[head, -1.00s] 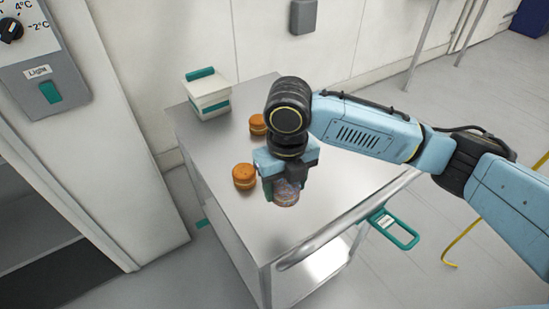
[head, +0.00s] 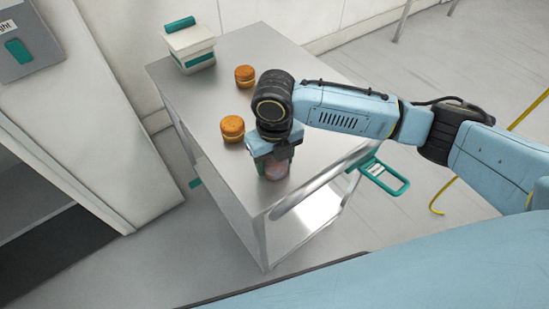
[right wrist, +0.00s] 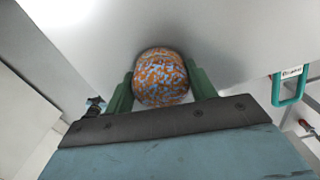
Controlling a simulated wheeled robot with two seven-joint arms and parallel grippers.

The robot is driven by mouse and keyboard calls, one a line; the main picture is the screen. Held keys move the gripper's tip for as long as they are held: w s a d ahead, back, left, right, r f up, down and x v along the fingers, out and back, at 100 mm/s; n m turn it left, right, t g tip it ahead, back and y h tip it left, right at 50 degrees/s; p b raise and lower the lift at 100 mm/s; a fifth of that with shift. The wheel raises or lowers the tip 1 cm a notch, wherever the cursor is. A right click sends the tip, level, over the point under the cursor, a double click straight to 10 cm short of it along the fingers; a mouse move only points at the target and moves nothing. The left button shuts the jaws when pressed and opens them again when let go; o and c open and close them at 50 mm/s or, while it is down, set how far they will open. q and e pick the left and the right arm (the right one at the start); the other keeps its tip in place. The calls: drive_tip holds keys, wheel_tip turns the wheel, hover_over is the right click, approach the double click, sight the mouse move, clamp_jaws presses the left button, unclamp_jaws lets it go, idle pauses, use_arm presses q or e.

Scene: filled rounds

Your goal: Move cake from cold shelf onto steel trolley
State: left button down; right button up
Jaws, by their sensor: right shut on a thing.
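My right gripper (head: 274,167) is shut on a cake (head: 276,172) over the near part of the steel trolley (head: 190,92). In the right wrist view the cake (right wrist: 160,77) is round, speckled orange and pale blue, and sits between the green fingers of the gripper (right wrist: 161,88). Two orange-brown filled rounds stand on the trolley: one close to the gripper (head: 233,128), one farther back (head: 245,76). My left gripper is not in view.
A white tub with a teal band (head: 190,46) stands at the trolley's far left corner. A teal handle (head: 386,176) sticks out at the trolley's right end. A white cabinet (head: 75,110) with a dark opening (head: 45,255) stands at left.

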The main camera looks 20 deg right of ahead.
drive_tip(key=o, duration=0.7)
drive_tip(key=shift+f, duration=0.1)
wheel_tip(320, 180, up, 12)
drive_tip(key=shift+r+p, duration=0.15)
drive_tip(key=shift+p, duration=0.7)
